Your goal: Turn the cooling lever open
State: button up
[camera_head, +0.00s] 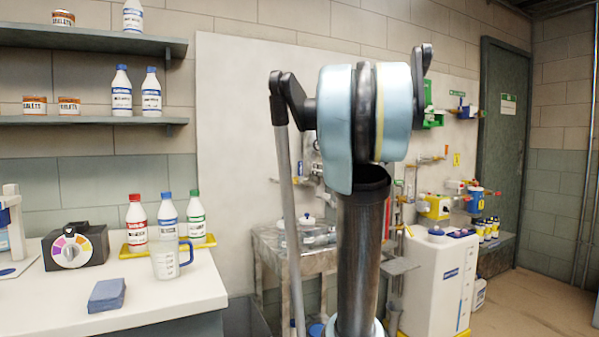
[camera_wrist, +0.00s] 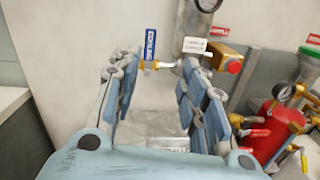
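In the wrist view a blue upright piece with white lettering (camera_wrist: 150,44), apparently the cooling lever or its label, stands against the pale wall panel. A small brass fitting (camera_wrist: 160,65) runs from just below it to the right, toward a grey pipe. My gripper (camera_wrist: 152,72) is open, with its two blue-padded fingers spread left and right. The brass fitting shows between the fingertips. I see no clear contact, and the depth between fingers and fitting is hard to judge. In the head view my arm hides the middle of the panel, and my gripper is not visible.
Right of the fingers are a brass valve with a red cap (camera_wrist: 233,66) and a red cylinder (camera_wrist: 274,128). The head view shows a white counter (camera_head: 150,307) with bottles at left, a metal table (camera_head: 268,238) behind my arm, and a white tank (camera_head: 440,280) at right. Floor at far right is clear.

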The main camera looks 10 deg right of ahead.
aim_at(301, 167)
jog(key=w+a, duration=0.2)
jog(key=w, duration=0.3)
jog(key=w+a+n, duration=0.1)
jog(key=w+a, duration=0.1)
jog(key=w, duration=0.4)
jog(key=w+a+n+y, duration=0.1)
jog(key=w+a, duration=0.1)
jog(key=w, duration=0.4)
jog(key=shift+a+f+g, duration=0.1)
jog(key=shift+f+g, duration=0.2)
jog(key=shift+s, duration=0.1)
grip_shut()
jog(key=shift+a, duration=0.15)
